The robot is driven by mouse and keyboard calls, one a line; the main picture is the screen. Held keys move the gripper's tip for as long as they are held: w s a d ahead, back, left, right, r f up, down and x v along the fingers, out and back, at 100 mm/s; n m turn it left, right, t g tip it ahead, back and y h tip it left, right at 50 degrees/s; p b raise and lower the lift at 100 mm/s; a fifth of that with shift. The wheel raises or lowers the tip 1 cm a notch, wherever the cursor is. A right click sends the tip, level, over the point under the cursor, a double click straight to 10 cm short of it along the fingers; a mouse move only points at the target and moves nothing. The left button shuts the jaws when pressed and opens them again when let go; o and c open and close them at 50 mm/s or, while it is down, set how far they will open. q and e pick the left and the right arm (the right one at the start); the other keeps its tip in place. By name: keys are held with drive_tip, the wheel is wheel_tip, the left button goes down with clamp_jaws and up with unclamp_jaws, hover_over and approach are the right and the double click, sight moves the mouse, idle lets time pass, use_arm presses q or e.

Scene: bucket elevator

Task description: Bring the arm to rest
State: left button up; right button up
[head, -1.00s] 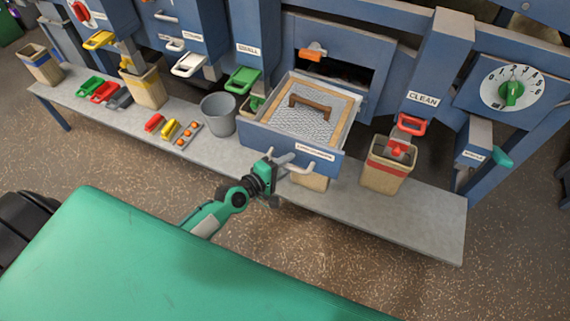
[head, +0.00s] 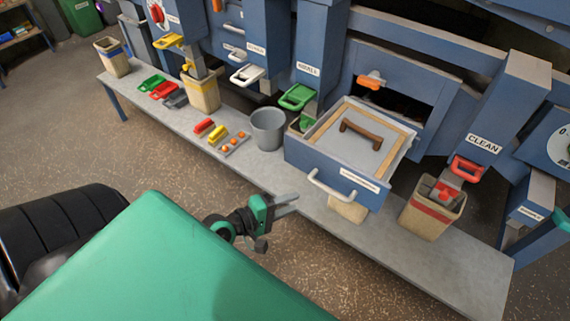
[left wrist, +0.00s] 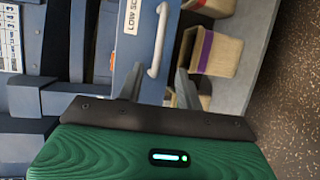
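My left gripper (head: 292,203) is in front of the bench, to the left of and apart from the white handle (head: 331,190) of the open blue drawer (head: 333,177). In the left wrist view its two fingers (left wrist: 158,88) stand apart with nothing between them. The white handle (left wrist: 158,40) shows beyond them in that view. Its arm is folded close to my green body in the head view. My right gripper is not in view.
The grey bench (head: 440,262) carries a grey bucket (head: 268,130), several bins such as the red-striped one (head: 432,212), and coloured scoops (head: 163,90). A screen with a brown handle (head: 361,134) lies in the drawer. The floor left of the gripper is clear.

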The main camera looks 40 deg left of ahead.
use_arm(q)
drive_tip(key=shift+s+a+r, duration=0.1)
drive_tip(key=shift+s+a, duration=0.05)
drive_tip(key=shift+s, duration=0.25)
drive_tip(key=s+a+f+m+g+y, duration=0.2)
drive_tip(key=f, duration=0.9)
drive_tip(key=s+a+f+m+g+y, duration=0.1)
drive_tip(key=s+a+f+m+g, duration=0.15)
drive_tip(key=f, duration=0.75)
drive_tip(key=s+a+f+m+g+y, duration=0.1)
drive_tip(key=s+a+f+m+y, duration=0.15)
drive_tip(key=f, duration=0.85)
drive_tip(key=s+d+f+m+g, duration=0.2)
drive_tip(key=s+f+m, duration=0.1)
drive_tip(key=s+f, duration=0.4)
drive_tip(key=s+d+f+m+g, duration=0.2)
drive_tip(key=s+f, duration=0.5)
drive_tip(key=s, duration=0.4)
drive_tip(key=s+d+f+m+g+y, duration=0.1)
drive_tip(key=s+d+f+m+g, duration=0.1)
drive_tip(key=s+f+m+g, duration=0.2)
drive_tip(key=s+f, duration=0.3)
drive_tip(key=s, duration=0.2)
drive_tip(key=shift+d+f+m, duration=0.15)
drive_tip(key=shift+d+m, duration=0.15)
drive_tip(key=shift+d, duration=0.05)
